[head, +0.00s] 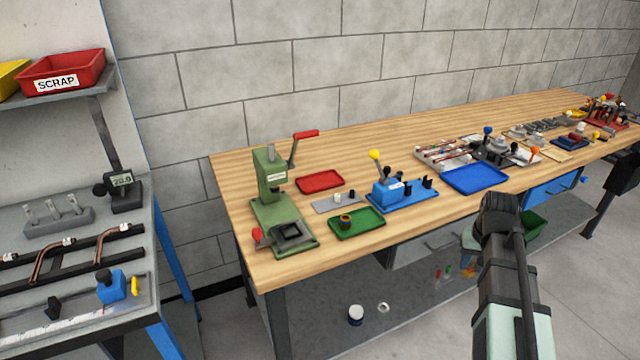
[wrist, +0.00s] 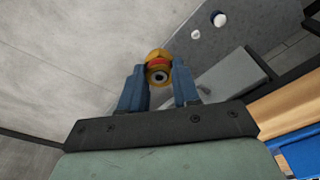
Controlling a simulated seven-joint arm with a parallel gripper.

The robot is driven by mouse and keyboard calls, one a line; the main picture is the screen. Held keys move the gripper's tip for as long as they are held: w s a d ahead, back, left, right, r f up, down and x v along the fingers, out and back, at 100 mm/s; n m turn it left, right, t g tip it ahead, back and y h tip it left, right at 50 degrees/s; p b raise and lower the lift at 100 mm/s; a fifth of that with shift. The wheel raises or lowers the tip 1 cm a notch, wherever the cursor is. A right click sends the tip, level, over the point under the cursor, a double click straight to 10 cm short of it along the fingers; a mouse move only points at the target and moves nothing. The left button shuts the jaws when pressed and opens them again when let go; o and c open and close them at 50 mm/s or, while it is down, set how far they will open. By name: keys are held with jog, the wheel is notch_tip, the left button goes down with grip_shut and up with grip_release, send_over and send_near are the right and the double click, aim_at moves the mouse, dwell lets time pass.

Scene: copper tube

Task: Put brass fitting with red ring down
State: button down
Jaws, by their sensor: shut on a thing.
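The brass fitting with red ring (wrist: 157,57) is between the blue fingers of my gripper (wrist: 159,77) in the wrist view. It is yellow-gold with a red band, and its round dark opening faces the camera. The fingers touch it on both sides. It is held clear of any surface, with the floor behind it.
The wooden bench (head: 240,180) carries a green tray (head: 370,230) with a small dark ring-shaped part, an empty red tray (head: 320,181), a blue tray (head: 475,180), a green press (head: 275,205) and a blue lever fixture (head: 388,192). A red SCRAP bin (head: 60,70) is at left.

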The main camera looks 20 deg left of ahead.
jog(key=shift+w+a+r+n, duration=0.25)
jog(key=shift+w+a+n, duration=0.25)
jog(key=shift+a, duration=0.05)
jog(key=w+a+r+n, duration=0.2)
jog(key=w+a+r, duration=0.1)
jog(key=w, duration=0.4)
jog(key=w+a+r+n, duration=0.2)
jog(key=w+a+r, duration=0.1)
jog(key=w+a, duration=0.3)
jog(key=w+a+r+n+y, duration=0.1)
jog(key=w+a+r+n, duration=0.2)
jog(key=w, duration=0.5)
jog(key=shift+w+a+r, duration=0.15)
jog(key=shift+a, duration=0.3)
jog(key=shift+w+a+r, duration=0.1)
jog(key=shift+a, duration=0.35)
jog(key=w+a+r+n, duration=0.1)
jog(key=w+a+r, duration=0.1)
jog(key=w+a, duration=0.45)
jog(key=s+a+r+n+g, duration=0.1)
jog(key=s+a+n, duration=0.25)
jog(key=a, duration=0.55)
jog(key=s+a+r+n, duration=0.25)
jog(key=a+n, duration=0.25)
jog(key=a, duration=0.4)
jog(key=s+a+n+g, duration=0.1)
jog(key=s+a+n, duration=0.25)
jog(key=a, duration=0.55)
jog(key=shift+n, duration=0.4)
jog(key=shift+f, duration=4.65)
